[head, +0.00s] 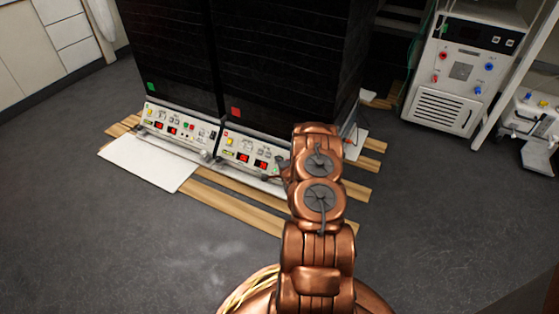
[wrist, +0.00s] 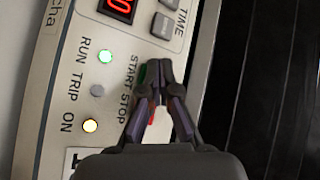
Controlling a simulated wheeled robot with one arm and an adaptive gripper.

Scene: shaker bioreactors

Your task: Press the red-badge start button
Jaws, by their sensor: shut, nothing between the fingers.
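The red badge (head: 235,112) is on the front of the right black unit, above its white control panel (head: 243,146). My arm covers the right part of that panel in the head view. In the wrist view, my gripper (wrist: 153,70) is shut and empty, with its fingertips together over the START end of the START STOP label (wrist: 133,85). A sliver of the green start button (wrist: 142,74) shows beside the fingertips; the rest is hidden. A bit of red (wrist: 152,118) shows between the fingers. I cannot tell whether the tips touch the button.
The left unit carries a green badge (head: 151,87) above a similar panel (head: 178,129). Wooden slats (head: 235,208) lie under the units.

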